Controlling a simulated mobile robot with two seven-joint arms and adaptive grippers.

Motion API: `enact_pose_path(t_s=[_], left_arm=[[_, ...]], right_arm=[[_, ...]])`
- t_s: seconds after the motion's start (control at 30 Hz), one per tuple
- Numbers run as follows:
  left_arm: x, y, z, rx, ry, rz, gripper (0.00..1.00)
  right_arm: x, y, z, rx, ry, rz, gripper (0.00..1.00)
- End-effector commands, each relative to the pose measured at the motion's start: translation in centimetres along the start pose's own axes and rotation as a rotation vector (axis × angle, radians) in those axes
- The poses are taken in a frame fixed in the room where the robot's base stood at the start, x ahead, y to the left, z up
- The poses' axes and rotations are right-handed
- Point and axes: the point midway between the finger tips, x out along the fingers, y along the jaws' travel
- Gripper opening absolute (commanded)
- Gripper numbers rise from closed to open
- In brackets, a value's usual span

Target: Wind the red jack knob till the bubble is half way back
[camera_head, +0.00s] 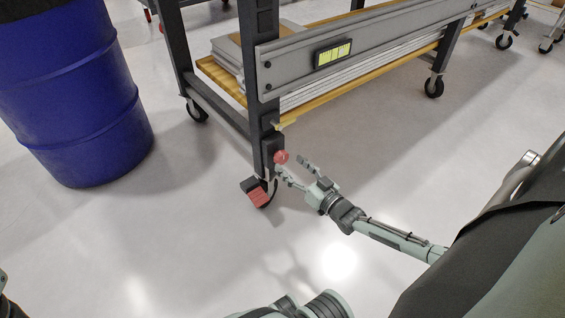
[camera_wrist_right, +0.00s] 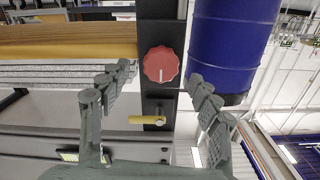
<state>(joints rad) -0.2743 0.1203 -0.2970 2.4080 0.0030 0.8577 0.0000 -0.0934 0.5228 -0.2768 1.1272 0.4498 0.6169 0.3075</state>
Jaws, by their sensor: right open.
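The red jack knob (camera_head: 281,157) is on the dark leg of the workbench, near its lower end. In the right wrist view the knob (camera_wrist_right: 161,64) faces me, round with a scalloped edge and a pale line on it. My right gripper (camera_head: 289,166) is open in front of the knob. Its fingers (camera_wrist_right: 159,76) show to either side of the knob, with nothing held. The level with the bubble (camera_head: 333,53) is a yellow-green vial in a dark frame on the bench's grey rail. The bubble's exact place is too small to tell. My left gripper is not in view.
A yellow lever (camera_wrist_right: 147,120) sticks out close to the knob on the same leg. A caster with a red pedal (camera_head: 258,196) is below the knob. A blue drum (camera_head: 75,90) stands at the left. The pale floor (camera_head: 190,240) in front is clear.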

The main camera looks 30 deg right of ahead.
Motion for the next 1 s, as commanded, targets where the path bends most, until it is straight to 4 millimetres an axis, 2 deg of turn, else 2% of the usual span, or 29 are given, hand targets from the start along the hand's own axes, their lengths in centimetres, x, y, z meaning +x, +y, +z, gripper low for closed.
enact_pose_path(t_s=[0.1, 0.23, 0.37, 0.6, 1.0], left_arm=[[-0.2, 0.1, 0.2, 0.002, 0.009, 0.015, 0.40], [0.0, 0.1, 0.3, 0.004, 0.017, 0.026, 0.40], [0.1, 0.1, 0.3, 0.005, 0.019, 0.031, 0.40], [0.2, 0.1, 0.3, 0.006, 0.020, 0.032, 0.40], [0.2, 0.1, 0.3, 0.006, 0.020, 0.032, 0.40]], right_arm=[[2.0, 0.0, 0.1, 0.000, 0.003, 0.000, 0.63], [3.4, 0.0, 0.2, 0.001, 0.001, -0.001, 0.63], [4.1, 0.0, 0.1, 0.001, 0.000, 0.000, 0.63], [4.2, -0.1, 0.1, 0.000, -0.002, 0.000, 0.63], [4.1, -0.1, 0.1, 0.000, -0.001, 0.000, 0.14]])
